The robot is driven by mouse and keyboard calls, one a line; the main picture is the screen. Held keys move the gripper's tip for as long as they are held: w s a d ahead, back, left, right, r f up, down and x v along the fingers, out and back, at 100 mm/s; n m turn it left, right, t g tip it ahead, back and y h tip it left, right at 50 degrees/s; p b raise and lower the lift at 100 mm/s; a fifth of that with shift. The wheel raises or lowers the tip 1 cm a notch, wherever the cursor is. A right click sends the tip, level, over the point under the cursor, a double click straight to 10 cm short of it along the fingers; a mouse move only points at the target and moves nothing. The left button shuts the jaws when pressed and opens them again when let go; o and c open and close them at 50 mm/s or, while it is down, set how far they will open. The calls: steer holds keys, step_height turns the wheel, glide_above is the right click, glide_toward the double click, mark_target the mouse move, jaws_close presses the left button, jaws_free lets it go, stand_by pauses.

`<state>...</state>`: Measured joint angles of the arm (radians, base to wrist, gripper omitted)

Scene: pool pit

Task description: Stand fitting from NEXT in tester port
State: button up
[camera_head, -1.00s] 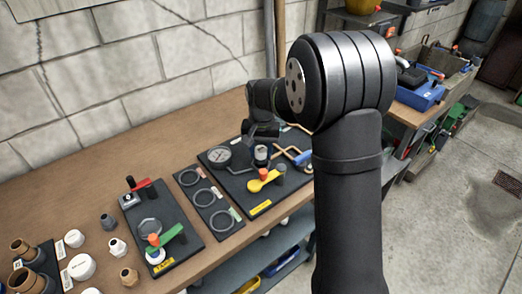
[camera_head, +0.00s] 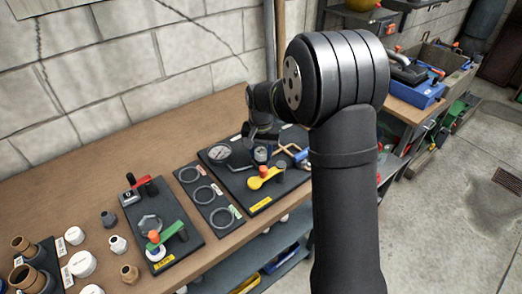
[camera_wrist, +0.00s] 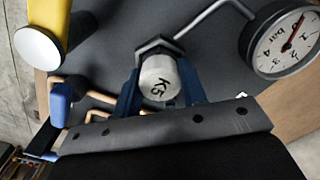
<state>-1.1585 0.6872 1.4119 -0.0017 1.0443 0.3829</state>
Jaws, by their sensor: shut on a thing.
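The fitting (camera_wrist: 160,80) has a grey round end marked K5 and sits between the two blue fingers of my gripper (camera_wrist: 158,88), which is shut on it. A dark hex collar (camera_wrist: 158,47) shows just beyond it. In the head view the fitting (camera_head: 261,154) is upright at the tester board (camera_head: 240,190), beside the gauge (camera_head: 219,152). The gauge also shows in the wrist view (camera_wrist: 285,42). How deep the fitting sits in the port is hidden. The ring board (camera_head: 224,227) has several rings and small labels, too small to read; its rings look empty.
A yellow lever (camera_head: 258,182) with an orange knob stands near the fitting. Copper pipe and a blue handle (camera_wrist: 60,103) lie beside it. A second board with a green lever (camera_head: 171,235) and loose fittings and white caps are at left.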

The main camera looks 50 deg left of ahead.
steer(key=shift+f, duration=0.15)
stand_by(0.3)
steer(key=o, duration=1.5)
steer(key=shift+r, duration=4.05)
steer(key=shift+f, duration=3.8)
